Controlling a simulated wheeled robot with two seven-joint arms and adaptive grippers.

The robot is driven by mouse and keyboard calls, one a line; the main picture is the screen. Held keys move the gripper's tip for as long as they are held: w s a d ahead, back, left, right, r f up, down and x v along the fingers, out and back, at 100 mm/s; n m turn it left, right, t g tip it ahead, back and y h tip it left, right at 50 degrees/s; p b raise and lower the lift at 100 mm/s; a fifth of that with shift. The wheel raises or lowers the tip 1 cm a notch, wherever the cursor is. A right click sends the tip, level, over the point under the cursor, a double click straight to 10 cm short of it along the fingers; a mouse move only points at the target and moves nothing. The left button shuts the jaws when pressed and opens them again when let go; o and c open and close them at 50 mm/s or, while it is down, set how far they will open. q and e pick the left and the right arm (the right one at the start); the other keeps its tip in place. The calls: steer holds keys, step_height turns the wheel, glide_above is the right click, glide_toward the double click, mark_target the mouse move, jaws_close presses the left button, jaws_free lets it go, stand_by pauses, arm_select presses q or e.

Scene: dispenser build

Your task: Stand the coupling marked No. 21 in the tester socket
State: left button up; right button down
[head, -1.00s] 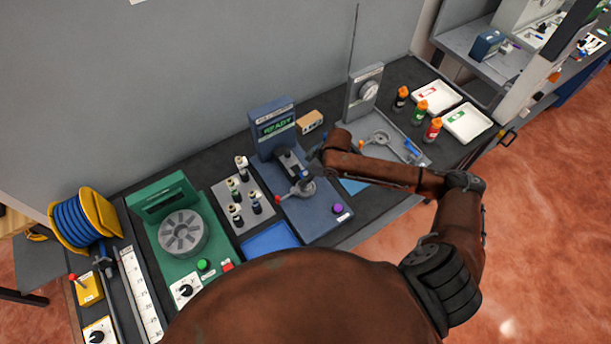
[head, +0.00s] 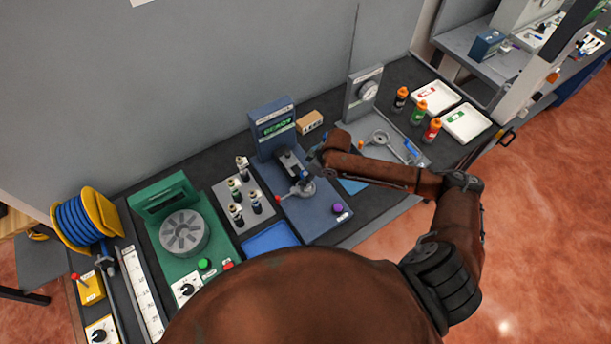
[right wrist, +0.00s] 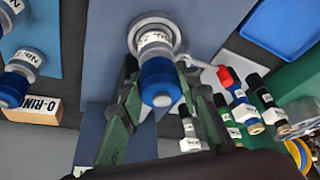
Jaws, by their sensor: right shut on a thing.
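The coupling (right wrist: 160,78), with a blue end and grey body, is between the fingers of my right gripper (right wrist: 158,95), which is shut on it. Its white label is only partly readable. Its far grey end lies within the round grey ring of the tester socket (right wrist: 134,38) in the right wrist view; I cannot tell if it is fully seated. In the head view my right gripper (head: 312,168) is over the socket on the blue tester (head: 322,212), and the coupling is mostly hidden. My left gripper is not in view.
A grey rack (head: 226,203) of several labelled couplings stands left of the tester. A red-tipped lever (right wrist: 224,76) is beside the socket. Other blue-ended couplings (right wrist: 14,88) and an O-ring box (right wrist: 34,106) are at the wrist view's left. A blue tray (head: 270,238) is empty.

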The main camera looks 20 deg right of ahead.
steer(key=shift+f, duration=0.55)
stand_by(0.4)
steer(key=c, duration=1.7)
jaws_free()
steer(key=shift+f, duration=0.1)
steer(key=p+v, duration=1.1)
steer(key=shift+s+p, duration=0.1)
steer(key=shift+p, duration=0.25)
